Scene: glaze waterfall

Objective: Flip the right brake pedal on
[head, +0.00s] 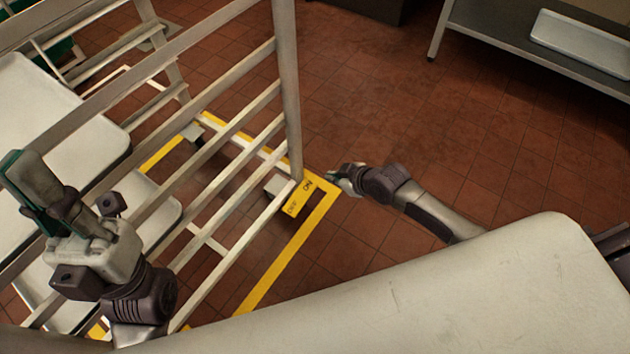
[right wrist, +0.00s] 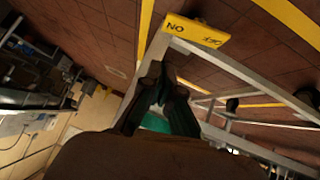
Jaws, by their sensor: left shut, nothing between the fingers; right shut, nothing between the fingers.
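The right brake pedal is a small yellow plate marked ON and OFF (head: 298,199) at the foot of the rack's near-right corner post. It also shows in the right wrist view (right wrist: 196,38), beyond the fingertips. I cannot tell which way it is tipped. My right gripper (head: 332,176) is shut and empty, low beside the pedal, just right of its ON end. Its shut fingers show in the right wrist view (right wrist: 158,72), apart from the pedal in that picture. My left gripper (head: 22,172) is shut and empty, raised in front of the rack at the left.
The pale metal rack (head: 287,80) has slanting rails and holds white trays (head: 45,110) at the left. Yellow tape (head: 275,268) marks the tiled floor around it. A metal table (head: 500,30) stands at the back right. Open red floor (head: 400,110) lies right of the rack.

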